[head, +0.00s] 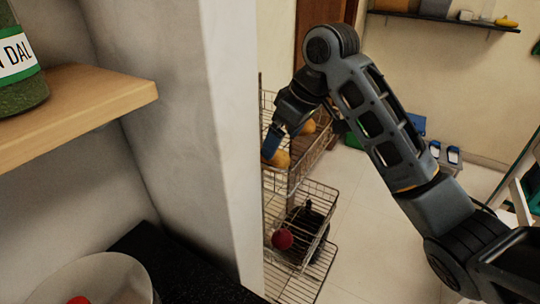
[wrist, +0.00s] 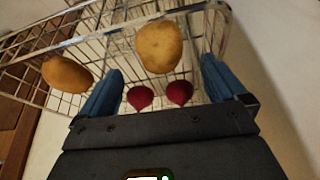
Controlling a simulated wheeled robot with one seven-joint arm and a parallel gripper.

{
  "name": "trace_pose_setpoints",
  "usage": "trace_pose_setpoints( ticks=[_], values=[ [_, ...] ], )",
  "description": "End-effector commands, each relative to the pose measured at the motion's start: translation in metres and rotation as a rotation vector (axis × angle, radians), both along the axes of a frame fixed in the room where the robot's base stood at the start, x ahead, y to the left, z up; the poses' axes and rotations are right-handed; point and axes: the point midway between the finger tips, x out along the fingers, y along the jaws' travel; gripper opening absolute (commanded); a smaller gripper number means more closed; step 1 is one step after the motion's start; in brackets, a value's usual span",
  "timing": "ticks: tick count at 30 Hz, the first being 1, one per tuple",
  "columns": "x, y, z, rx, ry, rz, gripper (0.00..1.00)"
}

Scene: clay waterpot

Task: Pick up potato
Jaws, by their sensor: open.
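A tan potato (wrist: 160,46) lies in the upper wire basket (head: 322,147), between and just beyond the two blue fingers of my gripper (wrist: 163,66) in the wrist view. A second brownish potato (wrist: 67,73) lies left of the left finger. In the head view, one potato (head: 281,159) shows just below my gripper (head: 272,143), partly covered by a finger, and another potato (head: 308,126) sits further back. My gripper is open and holds nothing. I cannot tell whether a finger touches the potato.
Red beets (wrist: 140,97) show below through the wire; one shows in the lower basket (head: 283,238) beside a dark object. A wall edge (head: 232,150) stands close left of the rack. A wooden shelf with a jar (head: 20,70) is at left.

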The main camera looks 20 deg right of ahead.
Motion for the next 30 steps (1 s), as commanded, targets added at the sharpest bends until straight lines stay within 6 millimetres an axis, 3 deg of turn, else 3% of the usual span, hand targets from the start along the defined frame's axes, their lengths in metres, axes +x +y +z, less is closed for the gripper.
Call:
trace_pose_setpoints(
  ticks=[13, 23, 30],
  values=[
    [0.016, 0.012, -0.051, -0.001, 0.002, 0.0, 0.98],
    [0.019, 0.013, -0.058, -0.001, 0.0, 0.0, 0.98],
    [0.019, 0.013, -0.058, -0.001, 0.0, 0.0, 0.76]
  ],
)
